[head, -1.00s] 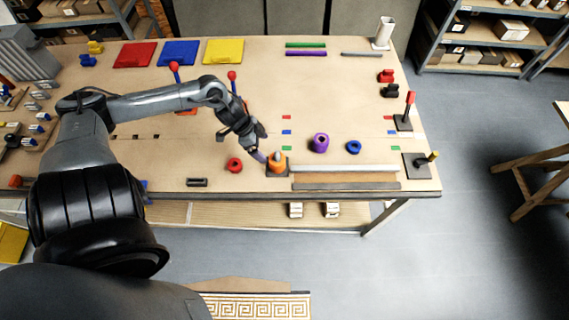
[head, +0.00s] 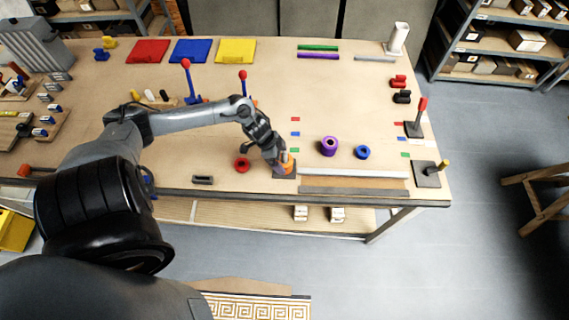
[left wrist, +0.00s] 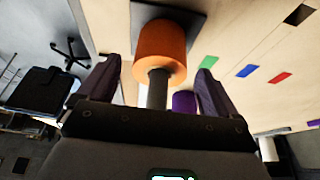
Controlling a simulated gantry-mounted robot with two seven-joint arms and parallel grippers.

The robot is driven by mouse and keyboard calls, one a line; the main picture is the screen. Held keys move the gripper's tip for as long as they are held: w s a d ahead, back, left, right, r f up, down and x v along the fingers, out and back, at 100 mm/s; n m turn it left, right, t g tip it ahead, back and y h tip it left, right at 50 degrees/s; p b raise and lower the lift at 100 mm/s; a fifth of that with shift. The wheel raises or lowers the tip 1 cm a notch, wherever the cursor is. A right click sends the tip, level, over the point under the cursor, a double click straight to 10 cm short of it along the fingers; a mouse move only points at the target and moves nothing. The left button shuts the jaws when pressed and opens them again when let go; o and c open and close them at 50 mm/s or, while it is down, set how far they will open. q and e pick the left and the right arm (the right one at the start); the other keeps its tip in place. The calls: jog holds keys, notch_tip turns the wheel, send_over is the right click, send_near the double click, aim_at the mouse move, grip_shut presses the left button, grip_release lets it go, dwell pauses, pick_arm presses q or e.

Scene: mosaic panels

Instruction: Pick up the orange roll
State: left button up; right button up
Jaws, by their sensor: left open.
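The orange roll (left wrist: 162,45) sits around a post on a dark square base (left wrist: 185,14), between and just beyond the two fingers of my left gripper (left wrist: 156,82) in the left wrist view. A grey peg stands out of the roll towards the gripper. In the head view the orange roll (head: 288,165) is partly hidden by my left gripper (head: 278,158), which is close above it. The left gripper is open, with a finger on either side. I cannot tell whether the fingers touch the roll. My right gripper is not in view.
A red ring (head: 242,164) lies left of the roll. A purple roll (head: 329,146) and a blue ring (head: 362,152) stand to the right. A pale bar (head: 355,173) lies along the table's front edge. The middle of the table is mostly clear.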

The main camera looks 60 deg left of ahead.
pick_arm(q)
jog(key=shift+x, duration=1.05)
jog(key=shift+c, duration=0.4)
jog(key=c, duration=1.1)
jog(key=shift+r, duration=0.1)
